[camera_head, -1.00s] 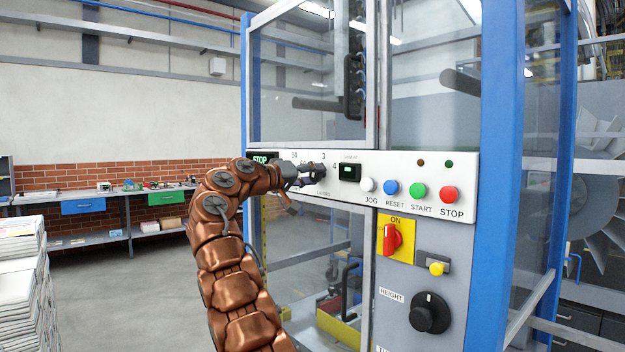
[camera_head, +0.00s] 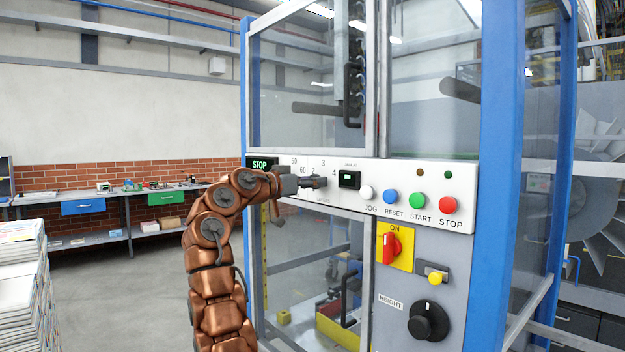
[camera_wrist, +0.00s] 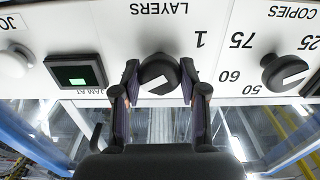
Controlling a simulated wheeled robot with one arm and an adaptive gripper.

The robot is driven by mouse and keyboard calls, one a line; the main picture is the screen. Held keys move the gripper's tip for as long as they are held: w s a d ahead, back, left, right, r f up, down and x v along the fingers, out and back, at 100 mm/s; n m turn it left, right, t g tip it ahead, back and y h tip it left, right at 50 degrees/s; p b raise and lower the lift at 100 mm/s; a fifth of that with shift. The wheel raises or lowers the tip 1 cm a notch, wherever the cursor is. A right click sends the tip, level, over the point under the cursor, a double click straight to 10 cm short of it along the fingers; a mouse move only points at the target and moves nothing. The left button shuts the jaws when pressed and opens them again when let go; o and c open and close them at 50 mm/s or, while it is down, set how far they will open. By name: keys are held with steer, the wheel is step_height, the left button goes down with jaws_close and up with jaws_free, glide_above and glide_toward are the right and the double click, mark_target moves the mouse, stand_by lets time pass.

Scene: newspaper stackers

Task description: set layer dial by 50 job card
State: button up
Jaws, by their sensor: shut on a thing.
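The dark round layer dial (camera_wrist: 158,76) sits on the white panel below the upside-down word LAYERS in the wrist view. A white mark shows on its face, slanted. My gripper (camera_wrist: 160,90) has its two fingers on either side of the dial and is shut on it. In the head view my gripper (camera_head: 312,183) is at the panel (camera_head: 437,181), with the numbers 3 and 4 showing near it. The dial is mostly hidden there by my gripper. I cannot make out a job card.
The COPIES dial (camera_wrist: 286,75) is close beside, with 25, 50, 60 and 75 around it. A small lit display (camera_head: 349,179) and the JOG button (camera_head: 367,192) lie to the right. Newspaper stacks (camera_head: 22,285) stand at the left; a workbench (camera_head: 105,200) is behind.

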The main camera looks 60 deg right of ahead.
steer(key=shift+m, duration=0.3)
steer(key=o, duration=1.1)
steer(key=shift+o, duration=0.2)
steer(key=v, duration=1.2)
steer(key=shift+r, duration=0.15)
